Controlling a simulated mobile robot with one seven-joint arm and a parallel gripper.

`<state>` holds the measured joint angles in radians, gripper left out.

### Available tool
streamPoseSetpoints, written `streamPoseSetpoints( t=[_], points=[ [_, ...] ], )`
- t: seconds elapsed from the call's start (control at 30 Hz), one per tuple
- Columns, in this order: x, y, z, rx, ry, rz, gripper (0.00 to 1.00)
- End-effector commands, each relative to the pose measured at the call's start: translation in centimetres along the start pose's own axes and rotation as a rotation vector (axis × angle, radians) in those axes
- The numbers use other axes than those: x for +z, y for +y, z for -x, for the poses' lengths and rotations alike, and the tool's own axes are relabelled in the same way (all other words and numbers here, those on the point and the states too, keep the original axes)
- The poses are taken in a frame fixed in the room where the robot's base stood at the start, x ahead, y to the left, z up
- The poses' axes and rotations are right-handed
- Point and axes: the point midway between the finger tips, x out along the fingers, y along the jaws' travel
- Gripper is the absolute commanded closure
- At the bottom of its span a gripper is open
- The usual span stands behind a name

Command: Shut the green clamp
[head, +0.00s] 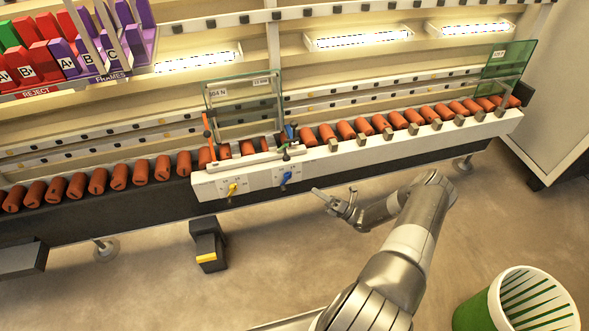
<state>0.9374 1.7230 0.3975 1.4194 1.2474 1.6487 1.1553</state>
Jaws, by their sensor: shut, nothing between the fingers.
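The green clamp (286,156) seems to be the small green-tipped part at the right end of the white fixture (212,187) on the conveyor line. It is tiny here, and I cannot tell whether it is open or shut. A blue-handled part (290,131) stands just behind it, and a red-handled part (206,124) stands upright at the fixture's left end. My gripper (319,195) is shut and empty. It is in front of the line, to the right of and lower in the picture than the green clamp, touching nothing visible.
A yellow lever (232,189) and a blue lever (285,178) are on the fixture's front. Orange cylinders (140,172) fill the line. A clear guard panel (243,108) stands behind the fixture. A black pedal (208,243) and a green-white bin (530,303) are on the floor.

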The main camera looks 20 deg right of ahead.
Motion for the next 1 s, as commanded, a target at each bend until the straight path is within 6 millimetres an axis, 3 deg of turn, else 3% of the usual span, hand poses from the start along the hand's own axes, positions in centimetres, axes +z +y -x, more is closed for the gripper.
streamPoseSetpoints(
  t=[0.4,0.57,0.67,1.0],
  points=[
    [-0.2,-0.2,0.3,-0.001,-0.019,-0.010,1.00],
    [-0.2,-0.2,-0.4,0.001,-0.018,-0.010,1.00],
    [-0.2,-0.2,-1.8,0.000,-0.018,-0.011,1.00],
    [0.0,-0.2,-9.0,0.001,-0.016,-0.009,1.00]
  ],
)
